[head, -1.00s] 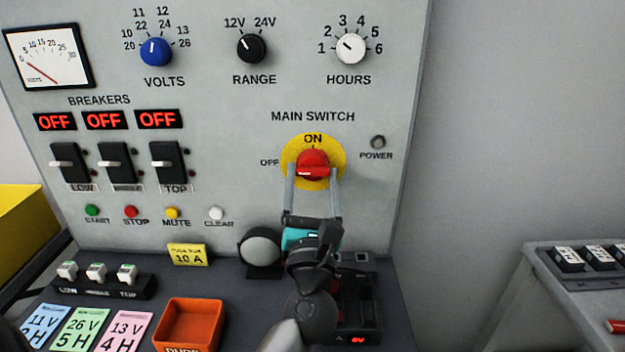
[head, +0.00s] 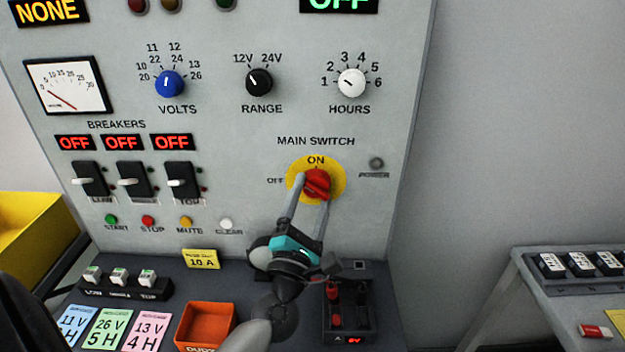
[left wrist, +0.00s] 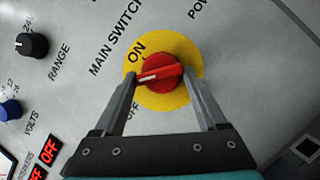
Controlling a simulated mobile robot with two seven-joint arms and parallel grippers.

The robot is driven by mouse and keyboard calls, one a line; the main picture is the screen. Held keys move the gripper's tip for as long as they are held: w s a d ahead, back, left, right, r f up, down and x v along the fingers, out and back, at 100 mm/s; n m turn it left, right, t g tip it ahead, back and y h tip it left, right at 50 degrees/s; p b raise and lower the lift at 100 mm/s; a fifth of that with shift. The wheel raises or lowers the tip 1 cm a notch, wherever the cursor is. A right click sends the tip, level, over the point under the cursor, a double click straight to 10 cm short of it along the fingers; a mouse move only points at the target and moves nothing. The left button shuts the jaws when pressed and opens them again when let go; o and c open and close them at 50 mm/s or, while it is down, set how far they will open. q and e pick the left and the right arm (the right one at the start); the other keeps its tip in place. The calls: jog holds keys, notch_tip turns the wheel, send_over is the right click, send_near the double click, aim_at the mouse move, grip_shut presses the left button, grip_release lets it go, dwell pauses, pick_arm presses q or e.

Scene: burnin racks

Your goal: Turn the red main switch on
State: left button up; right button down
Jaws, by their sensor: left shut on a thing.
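The red main switch (head: 317,183) is a rotary knob on a yellow round plate (head: 337,174), with ON above it and OFF to its left. My left gripper (head: 311,193) is shut on the knob, one finger at each side, with the hand rolled over. In the left wrist view the red knob (left wrist: 165,74) sits between the fingertips (left wrist: 160,82). Its white mark points between OFF and ON there. The power lamp (head: 376,163) right of the switch looks dark. My right gripper is not in view.
The grey panel carries a blue volts knob (head: 169,84), a black range knob (head: 260,82), a white hours knob (head: 351,83) and breakers showing OFF. An orange tray (head: 207,323) and a black socket block (head: 349,308) are below. A side table (head: 520,285) stands right.

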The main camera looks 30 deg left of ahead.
pick_arm(q)
jog(key=m+h+p, duration=0.1)
jog(key=m+p, duration=0.2)
jog(key=p, duration=0.1)
jog(key=m+g+h+p, duration=0.1)
jog(key=m+p, duration=0.3)
jog(key=p, duration=0.1)
jog(key=m+g+h+p, duration=0.1)
jog(key=m+p, duration=0.2)
jog(key=p, duration=0.1)
jog(key=shift+s+r+m+h+p, duration=0.15)
jog(key=shift+r+m+h+p, duration=0.2)
jog(key=shift+m+h, duration=0.05)
jog(key=shift+f+m+g+p, duration=0.2)
jog(key=shift+m+g+p, duration=0.3)
jog(key=shift+m+p, duration=0.45)
jog(key=o, duration=1)
jog(key=shift+c, duration=0.2)
jog(key=shift+o, duration=1)
jog(key=shift+r, duration=0.1)
jog(key=shift+a, duration=0.1)
jog(key=shift+s, duration=0.1)
